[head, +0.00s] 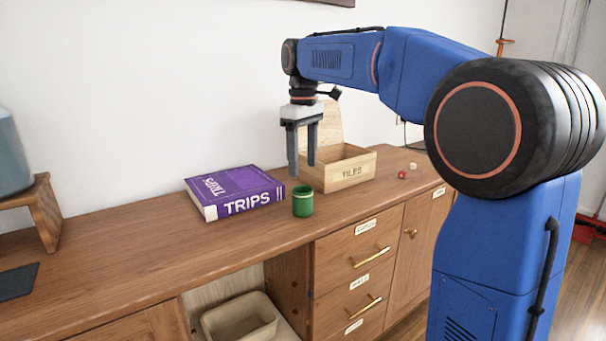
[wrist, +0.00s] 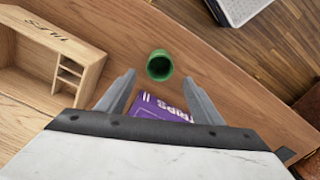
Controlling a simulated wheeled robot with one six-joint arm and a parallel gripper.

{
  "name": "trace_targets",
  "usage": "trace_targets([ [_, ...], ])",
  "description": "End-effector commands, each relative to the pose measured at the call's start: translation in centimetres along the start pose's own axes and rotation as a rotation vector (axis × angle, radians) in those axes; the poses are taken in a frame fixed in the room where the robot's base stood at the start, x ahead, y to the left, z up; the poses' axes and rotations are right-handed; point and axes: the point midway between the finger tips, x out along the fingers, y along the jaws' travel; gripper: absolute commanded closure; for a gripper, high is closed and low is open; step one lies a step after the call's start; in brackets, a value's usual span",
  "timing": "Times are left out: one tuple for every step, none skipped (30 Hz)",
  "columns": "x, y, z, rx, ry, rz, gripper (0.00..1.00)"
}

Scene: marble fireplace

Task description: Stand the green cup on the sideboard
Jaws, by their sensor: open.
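The green cup (head: 303,201) stands upright on the wooden sideboard (head: 130,260), near its front edge and in front of the tiles box. In the wrist view the cup (wrist: 159,66) shows its open mouth, beyond the fingertips and between their lines. My gripper (head: 302,170) points down above the cup, with open fingers and nothing between them. Its two fingers also show in the wrist view (wrist: 158,78). The fingers are apart from the cup.
A purple book (head: 235,192) lies left of the cup. The open wooden tiles box (head: 350,173) stands behind and right of it. Small red and white pieces (head: 402,174) lie farther right. A small wooden stand (head: 40,213) is at the left. The sideboard between stand and book is clear.

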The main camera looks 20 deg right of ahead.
Motion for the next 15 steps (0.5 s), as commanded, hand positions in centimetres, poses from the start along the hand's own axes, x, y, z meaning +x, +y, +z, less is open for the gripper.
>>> trace_targets([
  [-0.3,0.0,0.0,0.0,0.0,0.0,0.4],
  [-0.4,0.0,0.0,0.0,0.0,0.0,0.4],
  [-0.5,0.0,0.0,0.0,0.0,0.0,0.4],
  [-0.6,0.0,0.0,0.0,0.0,0.0,0.4],
  [-0.6,0.0,0.0,0.0,0.0,0.0,0.4],
  [-0.6,0.0,0.0,0.0,0.0,0.0,0.4],
  [-0.6,0.0,0.1,0.001,0.0,0.0,0.4],
  [-0.6,-0.1,0.2,0.002,0.001,0.001,0.4],
  [-0.6,-0.2,0.4,0.007,0.003,0.002,0.4],
  [-0.6,-0.3,0.7,0.012,0.006,0.004,0.4],
  [-0.5,-0.5,1.1,0.019,0.01,0.007,0.4],
  [-0.4,-0.8,1.7,0.032,0.017,0.011,0.4],
  [-0.3,-1.1,2.3,0.044,0.023,0.015,0.4],
  [-0.2,-1.4,3.0,0.057,0.03,0.019,0.4],
  [0.1,-1.9,4.0,0.078,0.04,0.026,0.4],
])
